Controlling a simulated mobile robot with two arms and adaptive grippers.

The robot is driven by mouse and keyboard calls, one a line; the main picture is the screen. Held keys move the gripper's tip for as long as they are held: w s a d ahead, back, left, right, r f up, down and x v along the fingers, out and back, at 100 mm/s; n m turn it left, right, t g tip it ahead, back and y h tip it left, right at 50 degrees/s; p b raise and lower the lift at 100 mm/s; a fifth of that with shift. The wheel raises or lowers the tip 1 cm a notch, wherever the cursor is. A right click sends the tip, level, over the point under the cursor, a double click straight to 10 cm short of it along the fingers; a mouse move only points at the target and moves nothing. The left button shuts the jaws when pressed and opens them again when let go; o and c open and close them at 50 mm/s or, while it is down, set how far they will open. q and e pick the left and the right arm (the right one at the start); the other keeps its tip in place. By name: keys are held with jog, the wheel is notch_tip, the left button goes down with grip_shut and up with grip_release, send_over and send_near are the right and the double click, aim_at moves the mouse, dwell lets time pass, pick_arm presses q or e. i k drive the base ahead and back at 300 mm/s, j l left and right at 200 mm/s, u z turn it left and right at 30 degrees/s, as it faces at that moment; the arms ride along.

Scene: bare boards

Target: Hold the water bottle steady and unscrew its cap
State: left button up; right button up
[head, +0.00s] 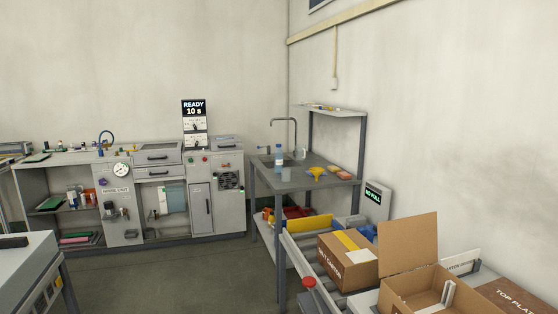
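A small clear water bottle (278,158) with a blue label and a light blue cap (278,147) stands upright on a grey table (315,178) in the corner. It is far from me, across the room. The cap sits on top of the bottle. Neither of my grippers shows in the head view.
A yellow funnel (317,172) and a tap (292,125) are near the bottle. A workbench (125,205) lines the back wall. Cardboard boxes (347,259) on a roller conveyor fill the lower right. A grey table (25,260) stands lower left. The floor (185,280) between is clear.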

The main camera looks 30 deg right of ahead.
aim_at(278, 152)
jog(key=i+l+z, duration=0.15)
jog(key=i, duration=0.55)
jog(key=i+z, duration=0.1)
jog(key=i, duration=0.55)
jog(key=i+z, duration=0.15)
jog(key=i, duration=0.55)
jog(key=i+j+z, duration=0.15)
jog(key=i, duration=0.55)
jog(key=i+j+z, duration=0.15)
jog(key=i, duration=0.5)
